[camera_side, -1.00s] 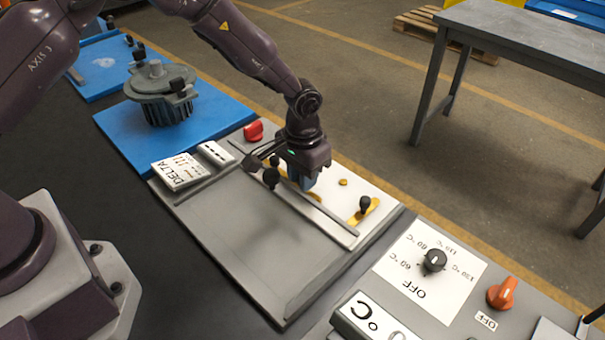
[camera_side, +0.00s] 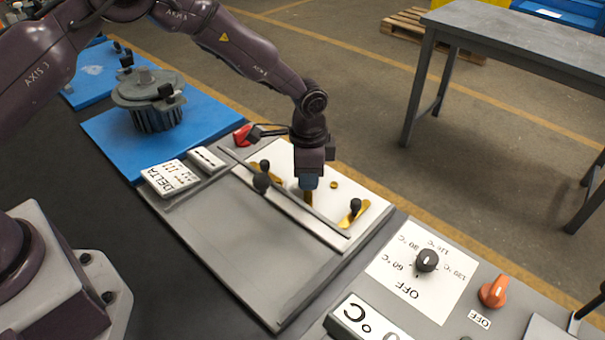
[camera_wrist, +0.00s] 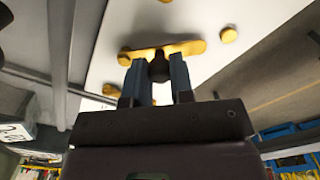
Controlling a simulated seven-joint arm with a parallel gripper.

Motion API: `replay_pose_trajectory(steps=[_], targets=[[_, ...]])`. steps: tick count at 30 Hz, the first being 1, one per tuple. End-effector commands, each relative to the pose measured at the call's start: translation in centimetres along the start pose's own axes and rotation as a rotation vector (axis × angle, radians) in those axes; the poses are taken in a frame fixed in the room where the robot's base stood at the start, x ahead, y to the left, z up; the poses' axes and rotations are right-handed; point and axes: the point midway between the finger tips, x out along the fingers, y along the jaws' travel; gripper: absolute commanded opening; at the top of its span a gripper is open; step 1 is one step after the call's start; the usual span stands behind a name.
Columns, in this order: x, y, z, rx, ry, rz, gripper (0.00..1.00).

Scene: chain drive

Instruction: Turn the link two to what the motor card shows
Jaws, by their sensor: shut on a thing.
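My gripper (camera_side: 309,183) points down over the white terminal plate (camera_side: 285,160). In the wrist view its two blue fingers (camera_wrist: 158,75) are shut on the black knob (camera_wrist: 158,67) of a brass link (camera_wrist: 185,48). This is the middle link, mostly hidden by my gripper in the side view; I take it as link two. The right link (camera_side: 345,219) lies slanted with an upright black knob (camera_side: 355,206). The left link's black knob (camera_side: 265,165) also shows. The motor card (camera_side: 172,177), marked DELTA with small symbols, is too small to read fully.
A motor (camera_side: 150,118) sits on a blue mat (camera_side: 100,130). The grey panel (camera_side: 240,245) in front is clear.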

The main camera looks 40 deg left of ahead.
Motion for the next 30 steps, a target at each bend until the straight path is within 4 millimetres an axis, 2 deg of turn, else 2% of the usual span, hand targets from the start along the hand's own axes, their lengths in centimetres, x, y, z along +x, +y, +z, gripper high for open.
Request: replay_pose_trajectory(steps=[18,30], targets=[[-0.1,0.6,-2.2,0.552,0.001,-0.001,0.00],[-0.2,1.1,-2.8,0.741,0.001,-0.001,0.00]])
